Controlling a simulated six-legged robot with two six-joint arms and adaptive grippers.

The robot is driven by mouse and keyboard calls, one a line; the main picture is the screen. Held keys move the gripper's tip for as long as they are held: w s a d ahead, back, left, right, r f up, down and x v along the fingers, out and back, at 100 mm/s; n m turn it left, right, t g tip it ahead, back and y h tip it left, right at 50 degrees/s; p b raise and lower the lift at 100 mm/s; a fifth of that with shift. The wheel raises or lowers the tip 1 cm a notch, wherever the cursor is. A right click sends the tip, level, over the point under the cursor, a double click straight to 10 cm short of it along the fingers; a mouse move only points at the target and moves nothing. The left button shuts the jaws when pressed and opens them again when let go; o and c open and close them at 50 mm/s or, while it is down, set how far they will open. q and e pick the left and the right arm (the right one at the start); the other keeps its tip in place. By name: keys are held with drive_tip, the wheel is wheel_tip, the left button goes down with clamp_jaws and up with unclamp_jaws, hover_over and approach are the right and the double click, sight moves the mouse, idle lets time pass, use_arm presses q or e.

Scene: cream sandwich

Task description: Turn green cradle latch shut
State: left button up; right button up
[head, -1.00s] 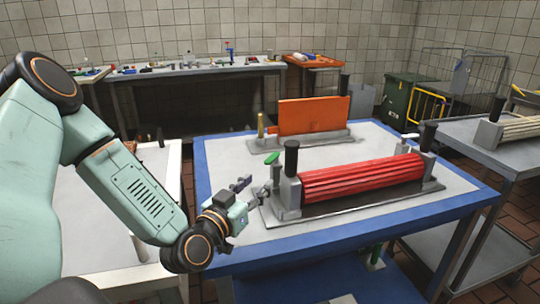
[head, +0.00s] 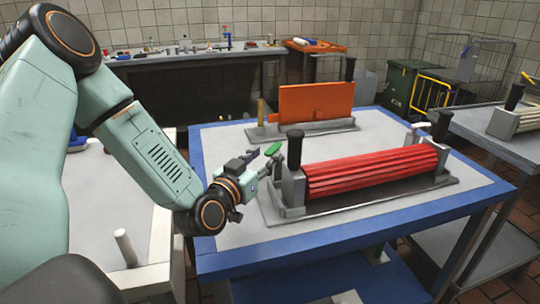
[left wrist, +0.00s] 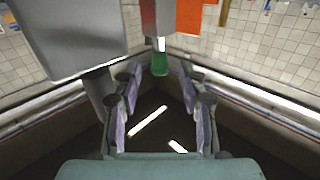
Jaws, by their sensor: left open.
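The green latch handle (head: 273,151) sits on a grey stem at the left end of the grey cradle (head: 293,190) that carries a red ribbed roller (head: 370,170). My left gripper (head: 264,164) is open and empty, with its fingers close to the green handle at its left side. In the left wrist view the green handle (left wrist: 160,66) lies just beyond and roughly between the two spread fingertips (left wrist: 163,88). I cannot tell whether a finger touches it. The handle's far side is hidden. My right gripper is out of view.
A black-topped post (head: 295,150) rises beside the latch. An orange panel (head: 316,108) stands in another holder behind. The blue-edged table (head: 345,232) has bare surface at the front. A white bench (head: 105,210) lies at left.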

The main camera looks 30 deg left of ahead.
sight(266, 154)
use_arm(q)
drive_tip(key=shift+w+b, duration=0.3)
drive_tip(key=shift+w, duration=0.75)
drive_tip(key=shift+w+r, duration=0.15)
drive_tip(key=shift+w, duration=0.25)
drive_tip(key=shift+w+a, duration=0.1)
drive_tip(key=shift+w, duration=0.25)
drive_tip(key=shift+s, duration=0.2)
drive_tip(key=c, duration=0.3)
drive_tip(key=shift+w, duration=0.1)
clamp_jaws()
